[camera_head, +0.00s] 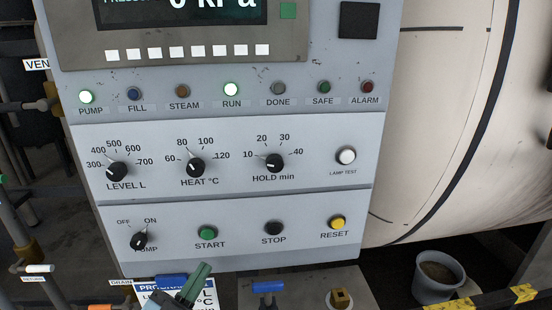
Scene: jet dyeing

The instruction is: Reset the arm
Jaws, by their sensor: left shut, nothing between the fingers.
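My left gripper (194,284) shows at the bottom edge, left of the middle, as a narrow dark green-grey shape pointing up and to the right. Its fingers are together with nothing seen between them. It is just below the lower edge of the control panel (300,248), in front of a white printed card (207,299) that it partly covers. The rest of my left arm is mostly out of view. My right gripper is not in view.
The panel has a PUMP switch (139,239), a green START button (207,233), a dark STOP button (274,228) and a yellow RESET button (337,222). PUMP and RUN lamps glow. A blue-handled valve (267,288) and a grey bucket (438,278) stand below.

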